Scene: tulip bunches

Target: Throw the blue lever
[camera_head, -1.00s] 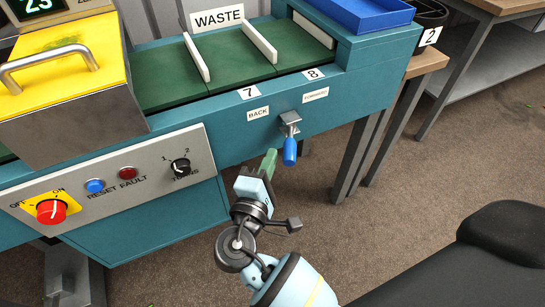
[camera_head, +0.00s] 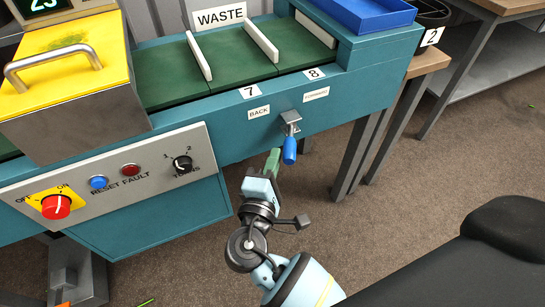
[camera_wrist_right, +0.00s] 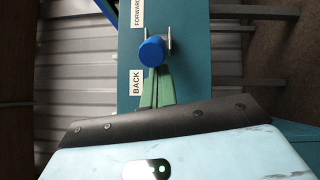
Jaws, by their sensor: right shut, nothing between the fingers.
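The blue lever (camera_head: 290,150) hangs down from a metal bracket (camera_head: 290,118) on the teal front of the machine. It sits between the labels BACK (camera_head: 259,112) and FORWARD (camera_head: 316,94). My right gripper (camera_head: 273,160) is shut and empty, its green fingers just left of the lever's handle. In the right wrist view the blue knob (camera_wrist_right: 152,51) is just beyond the fingertips (camera_wrist_right: 156,78), on the BACK side. I cannot tell whether they touch. My left gripper is not in view.
A control panel (camera_head: 135,190) with a red switch, buttons and a dial is on the machine's left. Green belt sections (camera_head: 240,65) with white dividers lie above the lever. A blue tray (camera_head: 365,14) stands at upper right. A black seat (camera_head: 505,235) is at lower right.

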